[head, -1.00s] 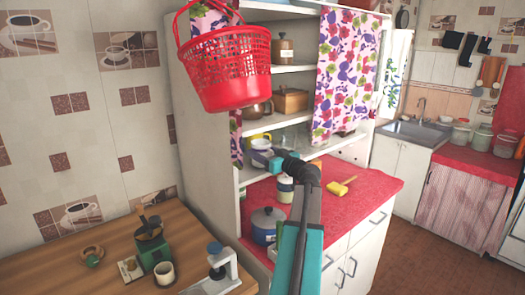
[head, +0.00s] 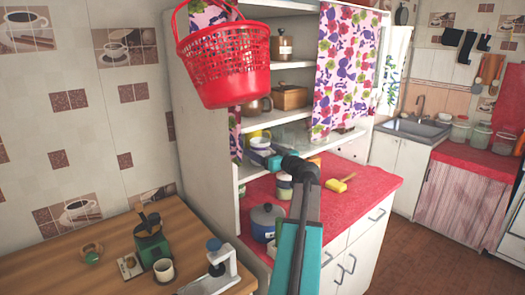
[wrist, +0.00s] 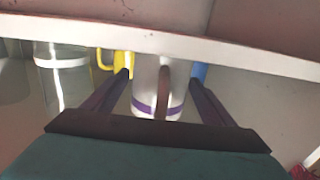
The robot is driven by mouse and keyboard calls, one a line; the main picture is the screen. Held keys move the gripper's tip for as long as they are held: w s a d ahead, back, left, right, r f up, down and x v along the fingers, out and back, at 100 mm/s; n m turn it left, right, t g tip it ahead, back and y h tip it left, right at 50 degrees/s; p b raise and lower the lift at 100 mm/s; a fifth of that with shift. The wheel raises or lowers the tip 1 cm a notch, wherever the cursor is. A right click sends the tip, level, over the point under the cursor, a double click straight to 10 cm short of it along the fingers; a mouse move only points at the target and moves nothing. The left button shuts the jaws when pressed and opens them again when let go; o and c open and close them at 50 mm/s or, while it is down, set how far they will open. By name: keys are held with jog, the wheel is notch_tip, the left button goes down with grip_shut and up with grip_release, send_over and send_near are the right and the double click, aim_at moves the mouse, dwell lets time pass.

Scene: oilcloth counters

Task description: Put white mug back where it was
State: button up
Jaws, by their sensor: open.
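The white mug (wrist: 148,85) with a purple band stands upright in the wrist view. Its handle points toward my gripper (wrist: 160,75). My gripper is open, with one finger on each side of the handle and the mug just beyond. In the head view the white mug (head: 261,144) is on the cabinet's middle shelf, in front of a yellow mug (head: 252,135). My gripper (head: 262,154) reaches in at that shelf, and its fingertips are hard to make out there.
A shelf board (wrist: 200,47) crosses above the mug. A glass jar (wrist: 62,75) stands to the left, and something blue shows right of the mug. A red basket (head: 222,75) hangs on the upper left. A blue pot (head: 267,221) sits on the red counter below.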

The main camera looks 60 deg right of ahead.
jog(key=shift+r, duration=0.1)
jog(key=shift+s, duration=0.1)
jog(key=b+v, duration=0.3)
jog(key=v, duration=0.8)
jog(key=shift+s+a, duration=0.2)
jog(key=shift+s, duration=0.15)
jog(key=shift+w, duration=0.1)
dwell(0.4)
